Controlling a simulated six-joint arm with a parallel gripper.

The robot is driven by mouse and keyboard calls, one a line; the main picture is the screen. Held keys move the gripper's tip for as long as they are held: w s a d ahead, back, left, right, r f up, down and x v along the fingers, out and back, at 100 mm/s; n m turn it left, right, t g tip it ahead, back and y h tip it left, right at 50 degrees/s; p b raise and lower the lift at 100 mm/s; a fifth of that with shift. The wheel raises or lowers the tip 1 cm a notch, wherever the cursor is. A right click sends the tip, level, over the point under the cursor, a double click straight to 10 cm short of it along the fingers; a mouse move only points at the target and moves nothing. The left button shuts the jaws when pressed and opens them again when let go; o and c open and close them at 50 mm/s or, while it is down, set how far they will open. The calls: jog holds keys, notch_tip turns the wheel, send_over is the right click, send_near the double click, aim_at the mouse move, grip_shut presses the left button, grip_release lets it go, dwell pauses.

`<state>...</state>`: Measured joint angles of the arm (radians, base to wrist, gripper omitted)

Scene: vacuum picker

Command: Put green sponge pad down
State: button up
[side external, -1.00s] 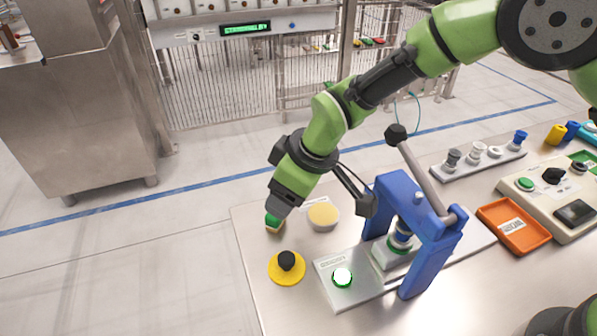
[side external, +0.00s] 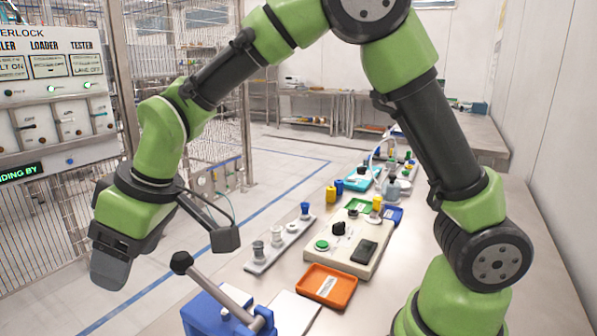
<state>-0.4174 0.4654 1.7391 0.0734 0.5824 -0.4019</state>
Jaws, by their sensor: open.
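My gripper (side external: 109,270) is at the left of the side view, pointing down, with its dark grey end clear of the table in the picture. No pad shows at its end and its fingertips are hard to make out. The green sponge pad is not in view now. The part of the table where it showed earlier lies outside the picture.
A blue lever press (side external: 208,317) is cut off at the bottom edge. An orange tray (side external: 327,286), a control box (side external: 375,227) and a rack with several fittings (side external: 262,262) stand on the table. Bare table lies to the right.

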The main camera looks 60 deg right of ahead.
jog(key=s+d+r+m+t, duration=0.1)
jog(key=s+d+r+m, duration=0.3)
jog(key=s+d+r, duration=0.45)
jog(key=s+d+m+t+h, duration=0.1)
jog(key=s+d+m+t, duration=0.1)
jog(key=s+d+m, duration=0.4)
jog(key=s, duration=0.5)
jog(key=shift+s+r, duration=0.3)
jog(key=shift+s, duration=0.1)
jog(key=shift+o, duration=0.5)
